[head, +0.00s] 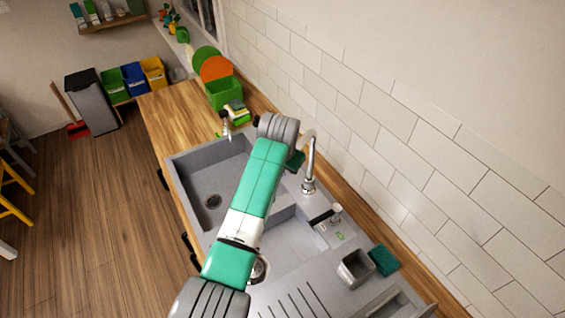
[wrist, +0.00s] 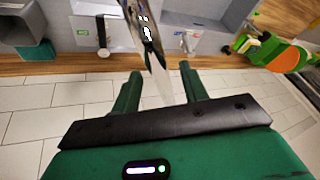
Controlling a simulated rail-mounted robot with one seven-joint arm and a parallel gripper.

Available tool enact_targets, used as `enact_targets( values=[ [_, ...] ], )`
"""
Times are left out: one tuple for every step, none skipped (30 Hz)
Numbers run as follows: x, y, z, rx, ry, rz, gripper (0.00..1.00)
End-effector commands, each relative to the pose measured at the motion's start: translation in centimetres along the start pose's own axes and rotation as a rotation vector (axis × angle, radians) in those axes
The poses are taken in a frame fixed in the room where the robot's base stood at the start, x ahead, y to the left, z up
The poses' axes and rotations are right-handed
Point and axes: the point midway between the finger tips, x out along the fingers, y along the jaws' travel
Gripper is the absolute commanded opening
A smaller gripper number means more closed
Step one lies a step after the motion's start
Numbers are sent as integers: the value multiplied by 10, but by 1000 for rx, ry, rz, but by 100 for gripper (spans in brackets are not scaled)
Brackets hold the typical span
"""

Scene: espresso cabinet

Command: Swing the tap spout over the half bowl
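The chrome tap (head: 309,172) stands at the back of the grey sink, its tall neck arching over at the top. My gripper is largely hidden behind my arm in the head view, with a green finger (head: 296,161) beside the tap neck. In the wrist view my gripper (wrist: 160,88) is open, and the chrome spout (wrist: 148,45) runs between its spread fingers, closer to the right one. I cannot tell whether they touch. The half bowl's drain (head: 261,269) shows beside my arm, which covers much of that bowl. The spout's end is not clear.
The large bowl (head: 200,180) lies left of my arm. A small chrome fitting (head: 226,127) stands at its far end. The tiled wall (head: 400,140) is close behind the tap.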

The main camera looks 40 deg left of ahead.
Motion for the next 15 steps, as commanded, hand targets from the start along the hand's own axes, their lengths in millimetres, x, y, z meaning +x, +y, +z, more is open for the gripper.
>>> enact_targets(
  values=[
    [0,0,0,0,0,0,43],
    [0,0,0,0,-1,0,43],
    [0,0,0,0,-1,0,43],
    [0,0,0,0,-1,0,43],
    [0,0,0,0,-1,1,43],
    [0,0,0,0,-1,1,43],
    [-1,0,0,0,-1,1,43],
    [-3,0,0,0,0,1,43],
    [-7,0,0,0,2,0,43],
    [-11,0,0,0,2,1,43],
    [-17,0,0,0,3,1,43],
    [-25,0,0,0,4,1,43],
    [-31,1,0,0,3,1,43],
    [-38,0,0,0,4,1,43],
    [-46,0,0,1,4,0,43]
  ],
)
